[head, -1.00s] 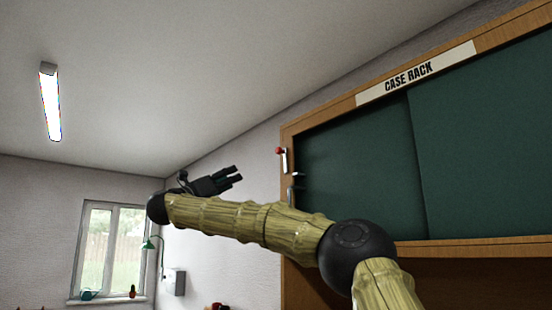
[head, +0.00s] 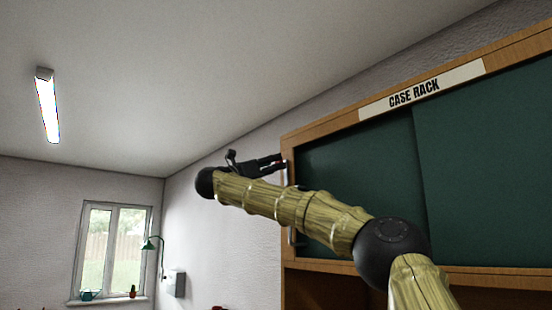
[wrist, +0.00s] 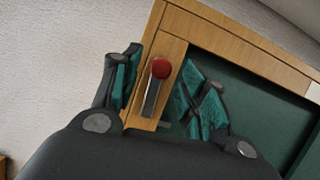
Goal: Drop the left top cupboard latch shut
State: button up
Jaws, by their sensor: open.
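The left top latch is a silver bar with a red knob (wrist: 160,69) at its upper end, on the wooden left frame of the cupboard. In the wrist view the bar stands nearly upright, leaning slightly. My gripper (wrist: 163,66) is open, one finger left of the knob and the other right of it, over the green door's edge. I cannot tell whether either finger touches. In the head view my gripper (head: 281,162) is at the cupboard's upper left edge and hides the knob; part of the silver bar (head: 291,173) shows just below the fingers.
The cupboard has green sliding doors (head: 480,170) and a "CASE RACK" sign (head: 415,93). A second silver fitting (head: 291,236) is lower on the left frame. A window (head: 112,250) and green lamp (head: 152,243) are far off.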

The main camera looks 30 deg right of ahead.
jog(key=shift+p+x, duration=0.45)
jog(key=shift+x, duration=0.7)
grip_shut()
